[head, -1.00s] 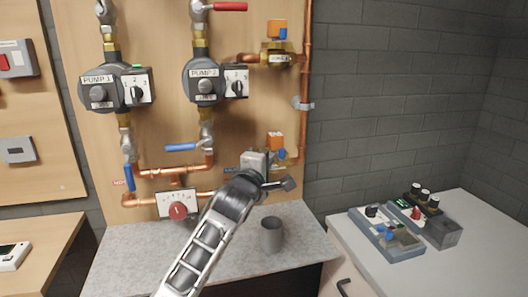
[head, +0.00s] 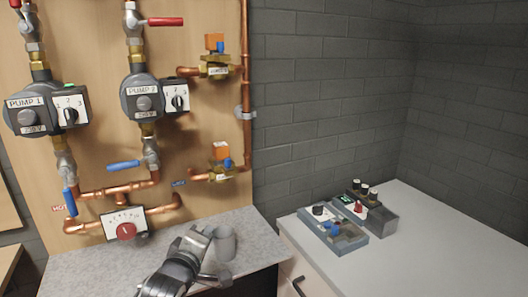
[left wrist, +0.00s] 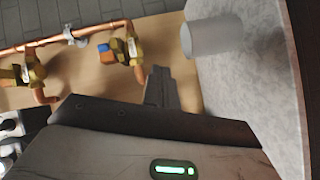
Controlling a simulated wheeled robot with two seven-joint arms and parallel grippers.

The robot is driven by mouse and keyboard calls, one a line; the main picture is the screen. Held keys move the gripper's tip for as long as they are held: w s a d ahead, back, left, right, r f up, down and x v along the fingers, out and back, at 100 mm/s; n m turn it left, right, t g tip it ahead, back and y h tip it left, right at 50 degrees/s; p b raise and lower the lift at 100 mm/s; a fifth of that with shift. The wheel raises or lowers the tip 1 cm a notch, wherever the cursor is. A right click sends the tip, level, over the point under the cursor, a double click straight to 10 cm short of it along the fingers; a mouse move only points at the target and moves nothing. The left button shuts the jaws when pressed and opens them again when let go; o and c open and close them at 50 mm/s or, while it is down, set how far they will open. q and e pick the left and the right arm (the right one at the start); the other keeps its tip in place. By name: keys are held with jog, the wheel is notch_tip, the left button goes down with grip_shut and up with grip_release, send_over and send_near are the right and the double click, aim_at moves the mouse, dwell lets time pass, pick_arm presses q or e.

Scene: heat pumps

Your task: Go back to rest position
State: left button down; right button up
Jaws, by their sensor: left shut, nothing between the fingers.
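My left gripper (head: 208,254) is low over the grey counter in the head view, shut with nothing in its fingers. It is in front of a grey cup (head: 225,243) and partly covers it. I cannot tell whether the two touch. In the left wrist view the gripper's fingers (left wrist: 160,88) point up toward the board, and the cup (left wrist: 205,38) stands apart from them to the right. My right gripper is not in view.
A wooden board carries Pump 1 (head: 42,110), Pump 2 (head: 145,97), copper pipes, valves with orange tops (head: 221,151) and a gauge (head: 125,228). A grey counter (head: 75,272) lies below. A white worktop (head: 430,240) at right holds electrical devices (head: 335,231); its front part is clear.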

pick_arm(q)
jog(key=s+d+f+m+g, duration=0.1)
jog(key=s+f+m+g, duration=0.2)
jog(key=s+f+m, duration=0.4)
jog(key=s+d+f+m+g+h, duration=0.1)
jog(key=s+f+m+g, duration=0.2)
jog(key=s+f+m, duration=0.5)
jog(key=s+f, duration=0.3)
jog(key=s, duration=0.4)
jog(key=s+f, duration=0.4)
jog(key=s, duration=0.3)
jog(key=shift+s, duration=0.25)
